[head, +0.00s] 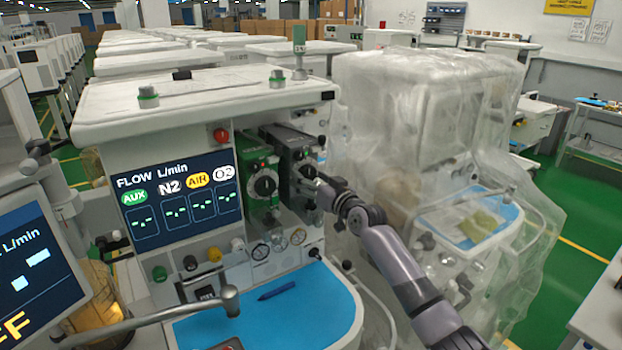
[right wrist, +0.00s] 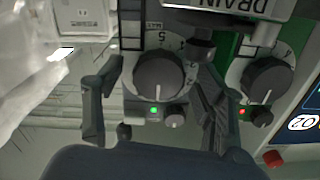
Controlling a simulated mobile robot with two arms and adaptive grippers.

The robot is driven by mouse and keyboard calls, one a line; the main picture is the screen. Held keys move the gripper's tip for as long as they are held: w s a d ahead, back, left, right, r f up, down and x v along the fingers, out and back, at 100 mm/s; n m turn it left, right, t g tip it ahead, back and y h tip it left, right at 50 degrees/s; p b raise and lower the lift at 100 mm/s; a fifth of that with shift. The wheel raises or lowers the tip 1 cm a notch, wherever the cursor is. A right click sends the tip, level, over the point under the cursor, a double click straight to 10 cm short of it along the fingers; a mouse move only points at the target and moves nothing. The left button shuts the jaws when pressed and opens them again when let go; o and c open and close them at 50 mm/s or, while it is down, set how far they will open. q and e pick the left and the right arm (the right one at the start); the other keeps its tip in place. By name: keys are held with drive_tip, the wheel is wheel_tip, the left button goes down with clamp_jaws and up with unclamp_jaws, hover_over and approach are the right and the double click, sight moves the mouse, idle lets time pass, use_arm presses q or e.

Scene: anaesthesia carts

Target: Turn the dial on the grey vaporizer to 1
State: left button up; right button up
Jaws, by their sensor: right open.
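The grey vaporizer (head: 287,147) stands on the front of the anaesthesia machine, just right of the green vaporizer (head: 258,160). Its dark round dial (head: 307,172) is partly seen in the head view, close to my right gripper (head: 322,188). In the right wrist view the grey vaporizer's dial (right wrist: 158,80) is in the middle, with a white pointer line and numbers such as 5 and 4 around its rim. My right gripper (right wrist: 156,92) is open, one finger on each side of this dial; whether they touch it I cannot tell. My left gripper is not in view.
The green vaporizer's dial (right wrist: 267,79) is close beside my right finger in the wrist view. A flow screen (head: 180,195) is left of the vaporizers. A blue work surface (head: 315,300) with a pen lies below. A plastic-covered machine (head: 425,120) stands at right.

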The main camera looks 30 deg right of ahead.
drive_tip(key=shift+c, duration=0.4)
drive_tip(key=c, duration=1.1)
